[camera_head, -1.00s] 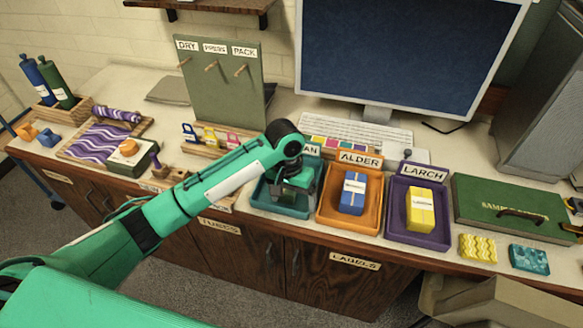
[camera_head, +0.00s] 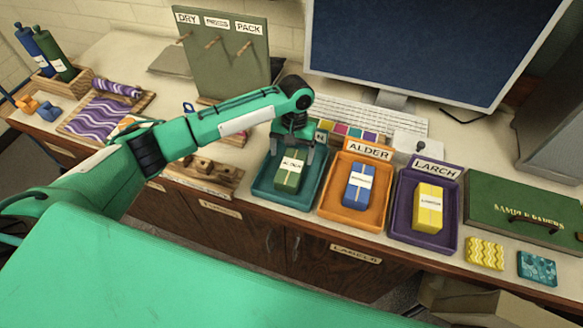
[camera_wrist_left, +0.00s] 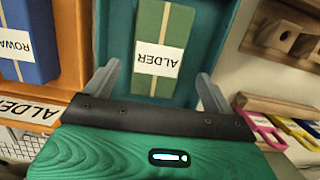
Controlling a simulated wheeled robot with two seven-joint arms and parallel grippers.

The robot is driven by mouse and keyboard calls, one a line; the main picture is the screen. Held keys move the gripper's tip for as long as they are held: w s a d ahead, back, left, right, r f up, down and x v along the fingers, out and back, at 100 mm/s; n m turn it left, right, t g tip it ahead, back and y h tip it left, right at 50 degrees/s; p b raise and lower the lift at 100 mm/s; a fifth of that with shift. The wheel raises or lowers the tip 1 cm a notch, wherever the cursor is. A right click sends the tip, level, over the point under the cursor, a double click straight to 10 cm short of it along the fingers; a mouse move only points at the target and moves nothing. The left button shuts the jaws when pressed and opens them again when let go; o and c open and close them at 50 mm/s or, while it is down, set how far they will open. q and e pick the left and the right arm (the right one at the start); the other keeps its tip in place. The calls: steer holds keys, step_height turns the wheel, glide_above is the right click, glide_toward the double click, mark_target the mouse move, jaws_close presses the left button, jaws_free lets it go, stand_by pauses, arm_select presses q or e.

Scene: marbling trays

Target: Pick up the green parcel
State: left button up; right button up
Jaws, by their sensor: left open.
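The green parcel (camera_head: 290,171) lies in the teal tray (camera_head: 266,189), with a tan band and a white label reading ALDER. My left gripper (camera_head: 291,154) is open and empty over the back of that tray, behind the parcel in the head view. In the left wrist view, the parcel (camera_wrist_left: 153,76) shows beyond my left gripper (camera_wrist_left: 158,82), with one finger on each side and nothing clasped. I cannot tell the exact height of the fingers above the parcel. My right gripper is not in view.
The orange ALDER tray (camera_head: 347,214) with a blue parcel (camera_head: 357,185) stands right of the teal tray. The purple LARCH tray (camera_head: 400,228) holds a yellow parcel (camera_head: 428,208). A wooden rack (camera_head: 203,174) is to the left. The monitor (camera_head: 420,50) and keyboard (camera_head: 365,122) stand behind.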

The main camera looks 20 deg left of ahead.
mark_target(292, 165)
arm_select(q)
steer(key=shift+f, duration=0.2)
steer(key=shift+s+d+f+p, duration=0.1)
steer(key=shift+s+f+p, duration=0.15)
steer(key=shift+f+p, duration=0.15)
steer(key=f+p, duration=0.1)
steer(key=s+f, duration=0.1)
steer(key=f, duration=0.1)
steer(key=shift+f+p, duration=0.1)
steer(key=shift+p, duration=0.25)
steer(key=shift+d+f, duration=0.1)
steer(key=shift+f, duration=0.35)
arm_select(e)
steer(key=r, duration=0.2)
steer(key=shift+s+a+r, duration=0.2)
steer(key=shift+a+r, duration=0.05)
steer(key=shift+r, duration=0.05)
arm_select(q)
steer(key=shift+c, duration=0.5)
steer(key=c, duration=1.1)
steer(key=shift+r, duration=0.1)
steer(key=shift+c, duration=0.4)
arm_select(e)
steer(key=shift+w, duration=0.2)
